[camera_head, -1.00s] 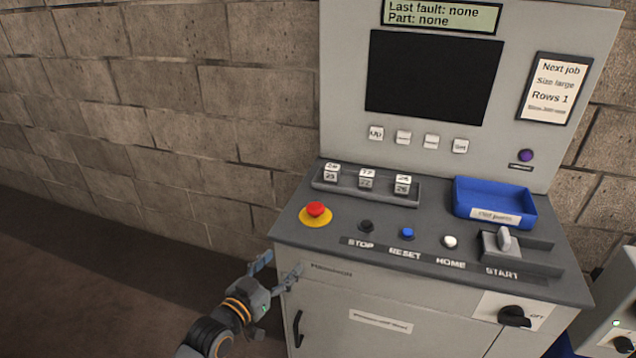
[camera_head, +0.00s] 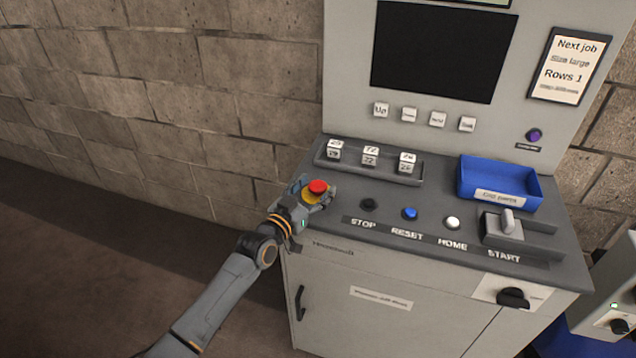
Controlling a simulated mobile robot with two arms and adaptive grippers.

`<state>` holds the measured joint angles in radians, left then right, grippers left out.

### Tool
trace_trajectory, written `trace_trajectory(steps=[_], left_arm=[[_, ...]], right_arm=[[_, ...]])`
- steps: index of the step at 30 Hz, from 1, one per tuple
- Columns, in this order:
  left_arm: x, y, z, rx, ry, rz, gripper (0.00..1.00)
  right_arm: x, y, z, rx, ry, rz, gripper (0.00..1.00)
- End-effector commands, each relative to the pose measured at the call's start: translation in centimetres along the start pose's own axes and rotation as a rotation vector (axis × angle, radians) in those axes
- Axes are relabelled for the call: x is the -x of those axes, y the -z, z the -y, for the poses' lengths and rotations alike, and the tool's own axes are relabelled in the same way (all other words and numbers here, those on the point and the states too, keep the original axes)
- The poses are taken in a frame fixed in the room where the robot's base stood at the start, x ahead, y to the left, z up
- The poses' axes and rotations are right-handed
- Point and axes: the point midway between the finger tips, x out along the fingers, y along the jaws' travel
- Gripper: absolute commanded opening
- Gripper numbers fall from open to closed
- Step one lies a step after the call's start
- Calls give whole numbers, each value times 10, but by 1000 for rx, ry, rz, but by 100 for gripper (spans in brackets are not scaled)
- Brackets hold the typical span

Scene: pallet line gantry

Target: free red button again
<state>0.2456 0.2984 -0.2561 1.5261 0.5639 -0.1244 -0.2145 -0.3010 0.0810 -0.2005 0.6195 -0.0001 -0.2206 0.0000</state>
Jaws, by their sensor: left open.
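The red button (camera_head: 318,186) is a mushroom head on a yellow base (camera_head: 312,196), at the left end of the grey console top. My left gripper (camera_head: 318,194) is at the button, its open fingers low on either side of the red head. I cannot tell whether the fingers touch it. Part of the yellow base is hidden by the gripper. My right gripper is not in view.
The black STOP (camera_head: 369,204), blue RESET (camera_head: 409,213) and white HOME (camera_head: 452,223) buttons lie to the right. Behind are a rail with small number blocks (camera_head: 370,160) and a blue tray (camera_head: 541,203). A dark screen (camera_head: 443,52) stands above.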

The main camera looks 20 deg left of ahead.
Motion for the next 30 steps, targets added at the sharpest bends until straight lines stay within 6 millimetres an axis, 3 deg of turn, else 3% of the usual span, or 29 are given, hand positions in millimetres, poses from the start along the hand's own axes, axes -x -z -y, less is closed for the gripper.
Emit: trace_trajectory(steps=[6,14,17,24,30], left_arm=[[-16,0,0,-1,0,-1,67],[-17,0,0,-1,0,0,67],[-17,0,0,-1,0,0,50],[-17,0,0,-1,0,0,2],[-17,6,0,-2,0,0,0]], right_arm=[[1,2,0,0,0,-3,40],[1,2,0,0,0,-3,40],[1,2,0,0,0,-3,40],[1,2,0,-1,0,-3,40],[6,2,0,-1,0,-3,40]])
